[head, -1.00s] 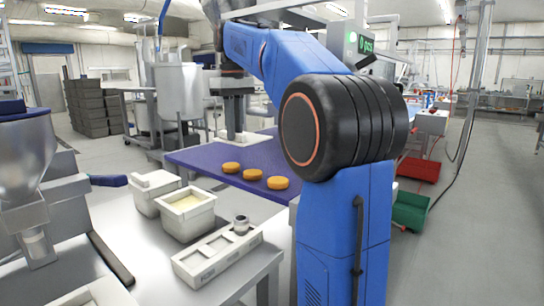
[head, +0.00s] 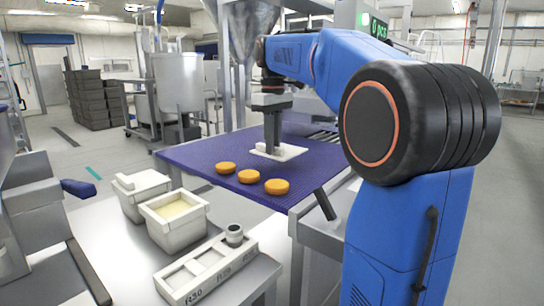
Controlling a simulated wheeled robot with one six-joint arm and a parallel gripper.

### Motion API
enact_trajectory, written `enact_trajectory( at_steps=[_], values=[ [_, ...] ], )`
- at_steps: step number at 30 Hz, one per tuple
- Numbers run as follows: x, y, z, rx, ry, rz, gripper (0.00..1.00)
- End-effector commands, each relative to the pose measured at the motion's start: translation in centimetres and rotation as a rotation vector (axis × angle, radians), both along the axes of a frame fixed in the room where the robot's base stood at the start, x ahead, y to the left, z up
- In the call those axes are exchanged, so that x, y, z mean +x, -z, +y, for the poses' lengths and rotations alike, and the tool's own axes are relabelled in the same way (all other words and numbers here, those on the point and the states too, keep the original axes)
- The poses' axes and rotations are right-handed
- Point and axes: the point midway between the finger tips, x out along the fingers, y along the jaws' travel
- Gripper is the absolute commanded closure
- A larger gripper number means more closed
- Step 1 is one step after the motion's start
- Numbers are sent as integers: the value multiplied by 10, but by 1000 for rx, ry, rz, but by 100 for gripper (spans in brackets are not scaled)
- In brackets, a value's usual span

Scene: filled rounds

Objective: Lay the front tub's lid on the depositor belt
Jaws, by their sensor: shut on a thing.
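My gripper (head: 272,146) is shut on a flat cream lid (head: 284,153), fingers pointing down. The lid is over the blue depositor belt (head: 190,158), behind the orange rounds; I cannot tell whether it touches the belt. The front tub (head: 178,242) stands open on the steel table, with pale yellow filling (head: 174,209) inside. Three orange rounds (head: 249,176) sit in a row near the belt's front edge.
A second cream tub (head: 131,202) with its lid on stands behind the front tub. A cream tray (head: 196,275) with a small metal cup (head: 234,235) lies at the table's front. The belt's left part is bare. A steel hopper (head: 245,30) hangs above the belt.

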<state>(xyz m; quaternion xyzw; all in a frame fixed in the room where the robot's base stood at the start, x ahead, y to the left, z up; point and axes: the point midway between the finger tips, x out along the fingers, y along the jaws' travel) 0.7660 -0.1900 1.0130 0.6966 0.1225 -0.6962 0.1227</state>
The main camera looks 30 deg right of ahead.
Motion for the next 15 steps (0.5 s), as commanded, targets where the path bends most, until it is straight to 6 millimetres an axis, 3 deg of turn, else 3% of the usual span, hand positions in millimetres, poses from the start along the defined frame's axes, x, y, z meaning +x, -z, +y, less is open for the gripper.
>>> enact_trajectory(
  at_steps=[10,15],
  values=[
    [-1,38,0,1,0,1,100],
    [0,41,0,0,0,0,100]
  ],
)
